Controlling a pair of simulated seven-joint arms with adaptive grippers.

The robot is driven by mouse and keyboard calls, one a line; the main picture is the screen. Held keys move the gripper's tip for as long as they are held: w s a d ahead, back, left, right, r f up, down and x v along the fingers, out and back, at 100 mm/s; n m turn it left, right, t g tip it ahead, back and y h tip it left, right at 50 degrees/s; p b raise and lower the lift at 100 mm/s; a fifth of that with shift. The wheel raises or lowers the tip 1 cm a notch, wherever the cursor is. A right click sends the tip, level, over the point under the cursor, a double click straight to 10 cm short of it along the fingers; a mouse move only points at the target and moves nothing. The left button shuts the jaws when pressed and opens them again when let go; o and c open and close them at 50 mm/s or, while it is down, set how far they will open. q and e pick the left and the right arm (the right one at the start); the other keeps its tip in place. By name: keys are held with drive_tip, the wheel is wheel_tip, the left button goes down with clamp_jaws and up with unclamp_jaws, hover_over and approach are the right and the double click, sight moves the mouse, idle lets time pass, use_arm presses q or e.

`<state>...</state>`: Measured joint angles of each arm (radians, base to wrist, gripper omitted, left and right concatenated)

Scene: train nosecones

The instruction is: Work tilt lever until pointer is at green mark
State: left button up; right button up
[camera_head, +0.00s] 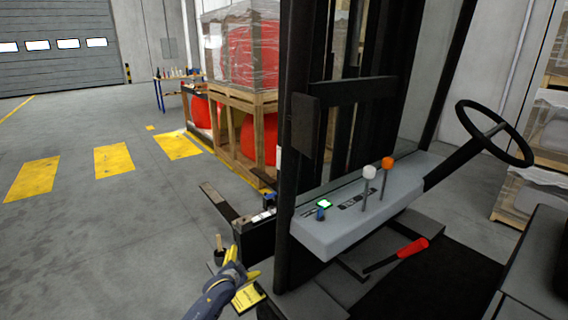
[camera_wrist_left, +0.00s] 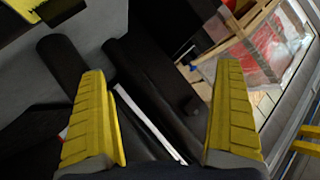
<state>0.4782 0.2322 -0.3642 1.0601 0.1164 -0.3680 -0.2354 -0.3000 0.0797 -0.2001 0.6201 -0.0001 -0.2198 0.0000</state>
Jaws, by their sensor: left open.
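A grey forklift console (camera_head: 345,232) carries a white-knobbed lever (camera_head: 368,180), an orange-knobbed lever (camera_head: 385,175) and a small blue knob (camera_head: 320,214) by a lit green-white patch (camera_head: 324,203). Which lever is the tilt lever, I cannot tell. I cannot make out a pointer or a green mark on a scale. My left gripper (camera_head: 246,264), with yellow fingers, is open and empty, low and left of the console, apart from the levers. In the left wrist view its fingers (camera_wrist_left: 165,72) stand wide apart, with black parts and a white strip beyond. My right gripper is not in view.
A black mast post (camera_head: 300,120) stands between the gripper's side and the cab. A red-handled lever (camera_head: 412,248) lies below the console. A steering wheel (camera_head: 494,133) is at the right. Wooden crates with red contents (camera_head: 256,140) stand behind. The floor at left is open.

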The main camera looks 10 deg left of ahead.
use_arm(q)
drive_tip(key=w+d+r+m+t+h, duration=0.1)
drive_tip(key=w+d+r+m, duration=0.15)
drive_tip(key=r, duration=0.95)
drive_tip(key=w+d+r+m+t+h, duration=0.1)
drive_tip(key=d+r+m+t, duration=0.2)
drive_tip(key=r, duration=0.8)
drive_tip(key=w+d+r+m+h, duration=0.1)
drive_tip(key=w+d+r+m, duration=0.2)
drive_tip(key=r, duration=0.9)
drive_tip(key=w+d+m, duration=0.2)
drive_tip(key=w+m, duration=0.1)
drive_tip(key=w, duration=0.5)
drive_tip(key=shift+w+f+g, duration=0.2)
drive_tip(key=shift+f+g, duration=0.1)
drive_tip(key=shift+f, duration=0.1)
drive_tip(key=shift+d, duration=0.1)
